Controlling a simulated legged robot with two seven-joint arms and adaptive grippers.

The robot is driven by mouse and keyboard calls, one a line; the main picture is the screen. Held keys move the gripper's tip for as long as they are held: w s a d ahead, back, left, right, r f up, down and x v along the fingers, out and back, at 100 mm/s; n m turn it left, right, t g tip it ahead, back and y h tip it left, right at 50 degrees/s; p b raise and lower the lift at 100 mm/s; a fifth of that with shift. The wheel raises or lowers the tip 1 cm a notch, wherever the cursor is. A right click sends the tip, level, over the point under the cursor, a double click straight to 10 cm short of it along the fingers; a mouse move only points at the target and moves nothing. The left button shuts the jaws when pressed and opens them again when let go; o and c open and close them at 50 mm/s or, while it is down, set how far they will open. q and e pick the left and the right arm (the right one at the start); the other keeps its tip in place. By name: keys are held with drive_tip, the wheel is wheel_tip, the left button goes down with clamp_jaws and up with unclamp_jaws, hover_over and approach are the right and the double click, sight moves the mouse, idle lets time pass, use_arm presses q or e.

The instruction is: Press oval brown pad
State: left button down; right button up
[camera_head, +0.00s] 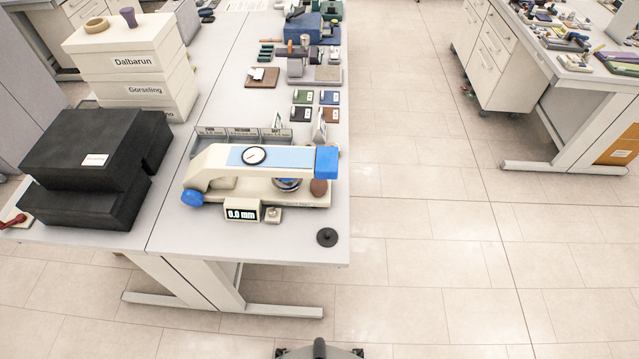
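The oval brown pad (319,187) sits at the right end of the cream testing device (225,160), below its blue end block (327,161). The device stands near the front of the table. It has a long arm with a blue top, a round dial (253,155) and a blue knob (192,198) at the left. A small display (242,209) in front reads 0.0 mm. A round metal part with blue (287,184) is under the arm, left of the pad. Neither of my grippers is in view.
Black stepped blocks (75,160) and stacked cream boxes labelled Dalbarun and Gorseling (130,60) stand at the left. A black disc (327,237) lies near the table's (240,240) front right corner. Small coloured samples lie behind the device. Open floor (420,240) is at the right.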

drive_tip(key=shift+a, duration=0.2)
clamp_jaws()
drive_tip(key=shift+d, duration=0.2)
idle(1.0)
